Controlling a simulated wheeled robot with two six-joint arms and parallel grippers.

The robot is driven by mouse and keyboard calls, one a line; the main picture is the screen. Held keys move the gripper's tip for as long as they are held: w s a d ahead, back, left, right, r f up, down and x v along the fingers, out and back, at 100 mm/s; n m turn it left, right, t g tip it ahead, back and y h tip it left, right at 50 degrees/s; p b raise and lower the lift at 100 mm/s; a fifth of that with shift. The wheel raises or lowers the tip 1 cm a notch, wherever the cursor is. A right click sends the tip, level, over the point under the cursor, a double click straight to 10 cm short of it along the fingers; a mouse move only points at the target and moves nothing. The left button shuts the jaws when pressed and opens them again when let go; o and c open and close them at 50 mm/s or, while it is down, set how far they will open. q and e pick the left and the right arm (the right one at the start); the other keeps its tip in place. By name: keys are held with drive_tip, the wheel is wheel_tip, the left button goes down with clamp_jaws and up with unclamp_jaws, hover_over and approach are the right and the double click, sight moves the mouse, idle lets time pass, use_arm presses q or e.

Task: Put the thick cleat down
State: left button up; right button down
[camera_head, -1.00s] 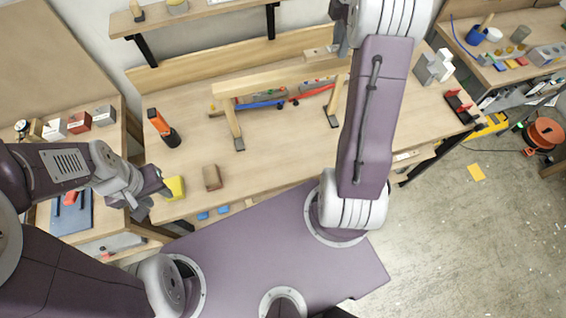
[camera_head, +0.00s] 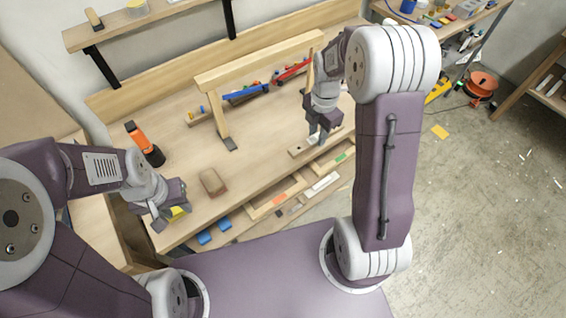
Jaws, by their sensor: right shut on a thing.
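The thick cleat (camera_head: 298,151) is a pale wooden piece near the front edge of the workbench. My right gripper (camera_head: 317,140) points down over it and is shut on it. The fingers hide part of its middle. The cleat appears to lie flat at bench level, but I cannot tell whether it fully rests there. My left gripper (camera_head: 170,212) is at the bench's left front corner with its fingers apart, beside a yellow block (camera_head: 181,212) that it partly hides.
A wooden beam on legs (camera_head: 260,62) stands behind the cleat, with blue and red clamps (camera_head: 246,93) behind it. A brown block (camera_head: 213,182) and an orange-and-black tool (camera_head: 146,145) are to the left. An open shelf with blue boxes (camera_head: 204,237) lies below the bench edge.

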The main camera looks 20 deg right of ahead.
drive_tip(key=shift+w+f, duration=0.15)
drive_tip(key=shift+w, duration=0.05)
drive_tip(key=shift+w+a+f, duration=0.1)
drive_tip(key=shift+a, duration=0.2)
drive_tip(key=w+a+f, duration=0.1)
drive_tip(key=a+f, duration=0.1)
drive_tip(key=a, duration=0.2)
drive_tip(key=p, duration=0.2)
hover_over(279, 155)
wheel_tip(279, 155, down, 5)
drive_tip(key=shift+a+r, duration=0.15)
drive_tip(key=shift+r, duration=0.05)
wheel_tip(279, 155, down, 4)
drive_tip(key=shift+r, duration=0.1)
drive_tip(key=shift+f, duration=0.2)
drive_tip(key=c, duration=1.3)
unclamp_jaws()
drive_tip(key=shift+s, duration=0.1)
drive_tip(key=shift+o, duration=0.9)
